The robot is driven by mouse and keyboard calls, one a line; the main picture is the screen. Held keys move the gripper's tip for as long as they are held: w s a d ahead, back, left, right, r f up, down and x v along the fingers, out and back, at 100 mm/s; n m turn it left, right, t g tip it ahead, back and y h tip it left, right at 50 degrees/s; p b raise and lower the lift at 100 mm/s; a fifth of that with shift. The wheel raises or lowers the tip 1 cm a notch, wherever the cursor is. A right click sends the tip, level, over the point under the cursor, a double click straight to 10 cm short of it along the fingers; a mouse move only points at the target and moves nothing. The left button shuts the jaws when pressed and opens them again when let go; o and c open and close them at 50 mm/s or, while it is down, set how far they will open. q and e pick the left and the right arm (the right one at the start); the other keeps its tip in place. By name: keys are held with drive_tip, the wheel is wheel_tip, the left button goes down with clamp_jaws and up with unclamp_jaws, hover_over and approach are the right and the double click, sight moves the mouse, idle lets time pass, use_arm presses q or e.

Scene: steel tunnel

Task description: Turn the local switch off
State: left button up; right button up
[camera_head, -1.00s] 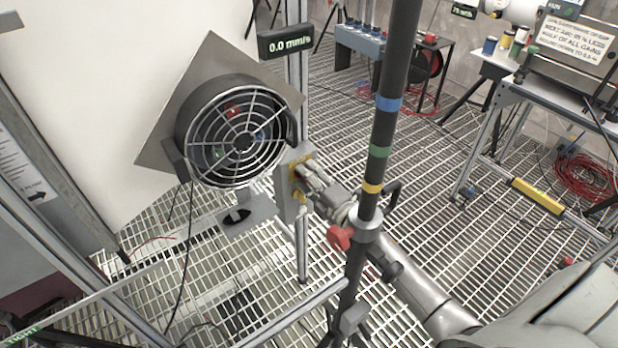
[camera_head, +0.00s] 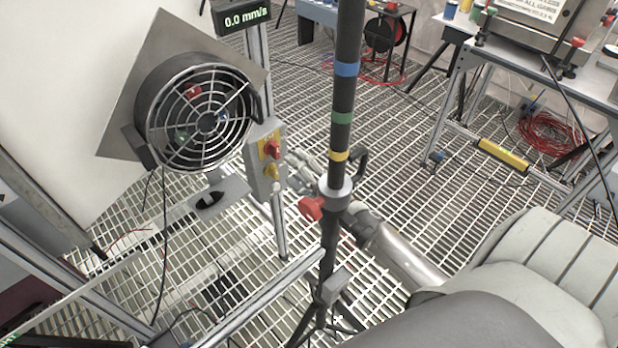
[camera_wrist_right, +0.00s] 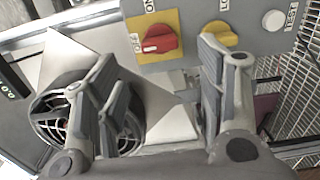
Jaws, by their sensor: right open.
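A grey switch box (camera_head: 262,190) stands on a post beside the fan. It carries a red rotary knob (camera_head: 271,149) on a yellow plate and a yellow knob (camera_head: 271,172) below it. The wrist view shows the red knob (camera_wrist_right: 160,40) with its handle lying roughly across the picture; lettering around it is small. The yellow knob (camera_wrist_right: 221,33) and a white button (camera_wrist_right: 273,20) are beside it. My right gripper (camera_head: 296,164) is open and empty, just right of the box and apart from the red knob. My left gripper is not visible.
A caged fan (camera_head: 205,122) on a square plate is left of the box. A dark pole (camera_head: 342,105) with coloured bands and a red clamp knob (camera_head: 311,208) stands close in front of my right arm. A bench (camera_head: 570,85) is at the right. Grating floor lies between.

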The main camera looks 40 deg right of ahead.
drive_tip(key=shift+s+d, duration=0.15)
drive_tip(key=shift+s, duration=0.95)
drive_tip(key=shift+s+d, duration=0.15)
drive_tip(key=shift+s, duration=0.95)
